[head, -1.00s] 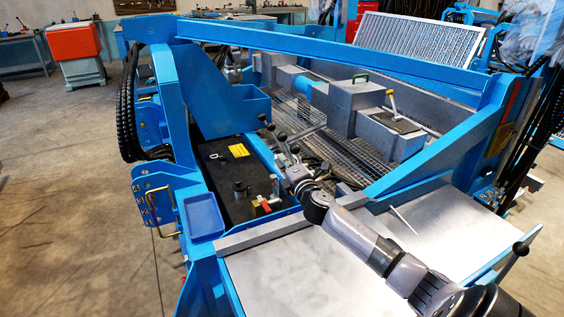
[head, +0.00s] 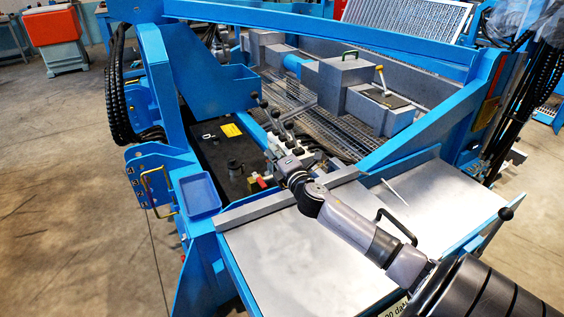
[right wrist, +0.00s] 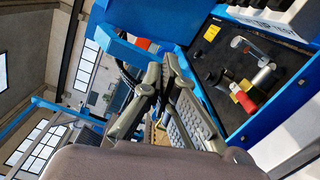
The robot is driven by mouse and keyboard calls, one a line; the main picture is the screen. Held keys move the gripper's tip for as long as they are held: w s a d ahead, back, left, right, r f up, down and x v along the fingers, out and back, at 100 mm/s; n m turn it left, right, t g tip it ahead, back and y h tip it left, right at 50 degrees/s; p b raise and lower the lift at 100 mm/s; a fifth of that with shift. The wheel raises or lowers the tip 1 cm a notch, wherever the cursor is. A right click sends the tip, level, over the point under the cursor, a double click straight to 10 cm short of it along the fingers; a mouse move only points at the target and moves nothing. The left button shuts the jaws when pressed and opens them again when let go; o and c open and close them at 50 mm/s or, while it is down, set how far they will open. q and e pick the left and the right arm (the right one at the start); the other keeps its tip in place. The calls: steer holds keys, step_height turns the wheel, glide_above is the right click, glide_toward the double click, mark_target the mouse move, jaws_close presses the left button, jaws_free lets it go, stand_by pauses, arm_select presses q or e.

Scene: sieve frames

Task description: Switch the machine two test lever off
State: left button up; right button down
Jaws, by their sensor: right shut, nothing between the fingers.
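Several black-knobbed levers (head: 265,104) stand in a row on the blue machine, behind and around my right gripper in the head view. I cannot tell which one is the test lever. My right gripper (head: 276,152) is shut and empty, close to the white lever block; contact cannot be judged. In the right wrist view its closed fingers (right wrist: 160,75) point up, with no lever between them. That view shows a label (right wrist: 270,23) partly reading "TEST" below white blocks (right wrist: 292,12) at the top right. My left gripper is not in view.
A red-handled valve (head: 262,183) sits on the black panel (head: 212,155) left of my gripper; it also shows in the right wrist view (right wrist: 243,99). A blue tray (head: 198,194) and flat metal plates (head: 290,250) lie in front. A blue beam (head: 330,37) crosses behind.

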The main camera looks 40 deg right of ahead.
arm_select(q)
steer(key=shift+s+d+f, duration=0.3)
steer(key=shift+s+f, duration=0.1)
arm_select(e)
steer(key=shift+v, duration=2.9)
steer(key=shift+a+r, duration=0.1)
steer(key=shift+r, duration=0.05)
